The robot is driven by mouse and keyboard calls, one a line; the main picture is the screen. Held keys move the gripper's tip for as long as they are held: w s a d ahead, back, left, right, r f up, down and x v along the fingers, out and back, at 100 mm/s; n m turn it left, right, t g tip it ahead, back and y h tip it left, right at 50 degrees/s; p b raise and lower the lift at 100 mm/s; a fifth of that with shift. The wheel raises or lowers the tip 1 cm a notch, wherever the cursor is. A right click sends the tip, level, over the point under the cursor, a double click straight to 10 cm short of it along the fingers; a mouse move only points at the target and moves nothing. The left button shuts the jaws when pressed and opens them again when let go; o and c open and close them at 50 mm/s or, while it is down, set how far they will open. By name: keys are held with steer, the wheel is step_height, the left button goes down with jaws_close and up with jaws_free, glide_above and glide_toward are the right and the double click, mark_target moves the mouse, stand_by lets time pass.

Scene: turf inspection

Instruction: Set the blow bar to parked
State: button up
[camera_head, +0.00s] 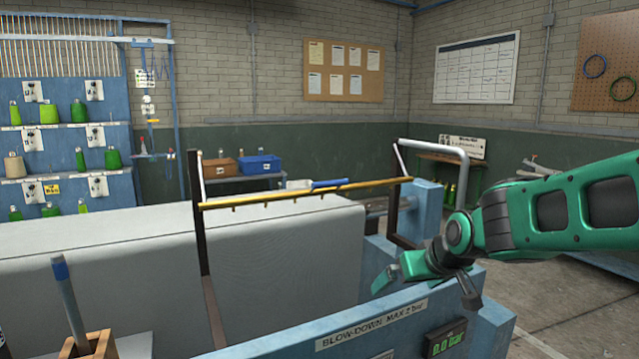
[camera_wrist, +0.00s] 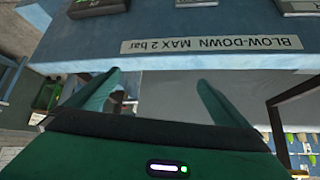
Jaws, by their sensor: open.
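The blow bar (camera_head: 300,194) is a thin yellow bar with small nozzles along its underside. It spans above the light grey surface (camera_head: 270,255), between dark side arms; the left arm (camera_head: 197,225) is long and nearly upright. My gripper (camera_head: 428,284) is open and empty in front of the bar's right end, lower in the picture and apart from it. It hangs by the blue front rail labelled BLOW-DOWN MAX 2 bar (camera_head: 372,324). In the wrist view both fingers (camera_wrist: 160,82) are spread with nothing between them, and the label (camera_wrist: 212,45) shows upside down.
A 0.0 bar display (camera_head: 446,339) is on the rail below my gripper. A wooden holder (camera_head: 90,346) with a blue-topped tool stands front left. A blue-handled tool (camera_head: 330,183) shows behind the bar. Spool shelves (camera_head: 62,155) stand at left. Floor is open at right.

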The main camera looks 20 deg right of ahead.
steer(key=w+a+r+n+t+y, duration=0.15)
steer(key=w+a+r+t, duration=0.35)
steer(key=w+r, duration=0.5)
steer(key=n+t+y, duration=0.2)
steer(key=t, duration=0.3)
glide_toward(332, 184)
steer(key=shift+h, duration=0.25)
steer(key=w, duration=0.4)
steer(key=shift+a+r, duration=0.1)
steer(key=shift+a, duration=0.3)
steer(key=shift+w+r, duration=0.1)
steer(key=shift+w, duration=0.15)
steer(key=w, duration=0.6)
steer(key=w+a, duration=0.1)
steer(key=w, duration=0.3)
steer(key=shift+w+a, duration=0.1)
steer(key=shift+a, duration=0.05)
